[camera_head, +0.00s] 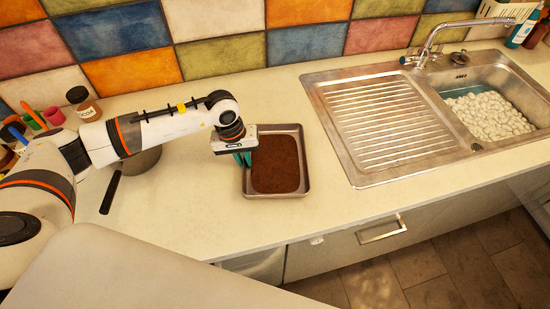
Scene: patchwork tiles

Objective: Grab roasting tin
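The roasting tin (302,160) is a grey metal rectangular tin with a flat brown filling. It lies level on the pale worktop, left of the sink. My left gripper (243,159) points down at the tin's left rim, with its teal fingers at the upper part of that side. The fingers are small and partly covered by the wrist, so I cannot tell whether they are open or closed on the rim. My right gripper is not in view.
A steel sink (385,125) with a ridged drainer is at the right, its basin holding pale round things. A dark-handled pan (111,190) lies under my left arm. Jars and cups (54,116) stand at the far left. The worktop between tin and drainer is clear.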

